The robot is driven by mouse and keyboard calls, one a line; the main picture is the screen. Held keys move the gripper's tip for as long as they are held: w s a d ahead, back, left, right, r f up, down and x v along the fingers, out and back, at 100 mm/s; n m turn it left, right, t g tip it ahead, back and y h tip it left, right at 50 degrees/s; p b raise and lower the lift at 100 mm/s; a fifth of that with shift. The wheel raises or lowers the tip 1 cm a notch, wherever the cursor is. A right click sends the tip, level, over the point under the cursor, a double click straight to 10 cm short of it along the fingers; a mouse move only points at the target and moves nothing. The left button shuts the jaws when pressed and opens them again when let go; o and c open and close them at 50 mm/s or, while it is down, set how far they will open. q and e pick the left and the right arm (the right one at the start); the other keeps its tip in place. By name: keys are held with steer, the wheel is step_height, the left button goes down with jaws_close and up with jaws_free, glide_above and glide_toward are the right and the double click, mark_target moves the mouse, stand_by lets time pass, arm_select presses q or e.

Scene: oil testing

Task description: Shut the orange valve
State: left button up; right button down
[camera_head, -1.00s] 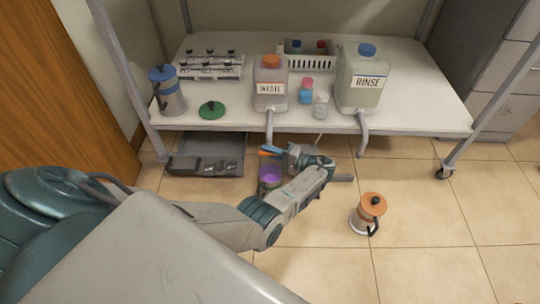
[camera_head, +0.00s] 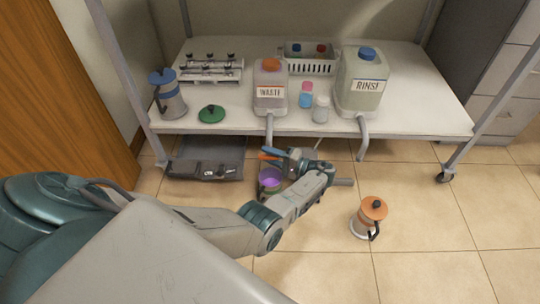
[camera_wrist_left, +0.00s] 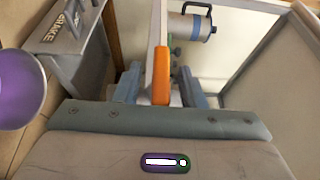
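The orange valve (camera_wrist_left: 161,75) shows in the left wrist view as a long orange handle, upright in the picture. In the head view a small orange part of it (camera_head: 268,155) shows under the front shelf edge, below the WASTE jug (camera_head: 270,92). My left gripper (camera_head: 284,157) is beside it there. In the left wrist view my left gripper (camera_wrist_left: 160,88) is open, with one finger on each side of the handle and a gap on both sides. How deep the handle lies between the fingers is hard to tell. My right gripper is not in view.
A purple-lined cup (camera_head: 270,180) stands below my left gripper. Spouts hang from the WASTE and RINSE (camera_head: 362,85) jugs at the shelf edge (camera_head: 400,128).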

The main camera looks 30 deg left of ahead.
arm_select(q)
steer(key=w+d+b, duration=0.1)
steer(key=d+b, duration=0.1)
steer(key=d, duration=0.8)
steer(key=shift+w+d, duration=0.35)
steer(key=shift+f, duration=0.1)
